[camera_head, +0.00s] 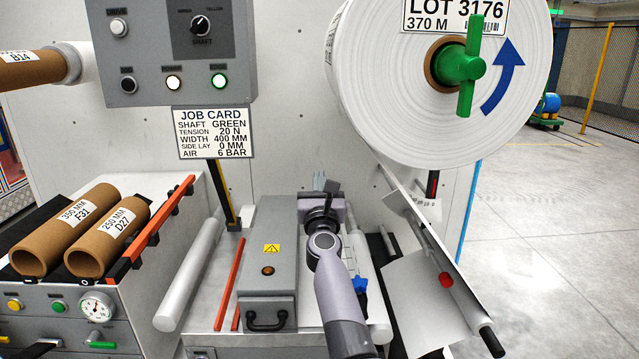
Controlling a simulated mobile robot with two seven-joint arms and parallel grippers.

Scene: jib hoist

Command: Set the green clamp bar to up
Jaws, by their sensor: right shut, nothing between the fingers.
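A green bar (465,66) stands near vertical across the core of the large white roll at the upper right. Its round green hub sits in the brown core, and a blue curved arrow is printed beside it. My right gripper (325,185) is at the middle of the view, over the grey bench, below and left of the green bar and well apart from it. It is shut and empty, partly hidden behind its own wrist. A small green lever (102,345) also shows on the panel at the lower left. My left gripper is not in view.
The white roll (375,85) fills the upper right. A grey control box (170,50) and job card (215,133) are at upper left. A grey bench box with a handle (270,260) is left of my arm. Brown cores (65,230) lie at left. Open floor is at right.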

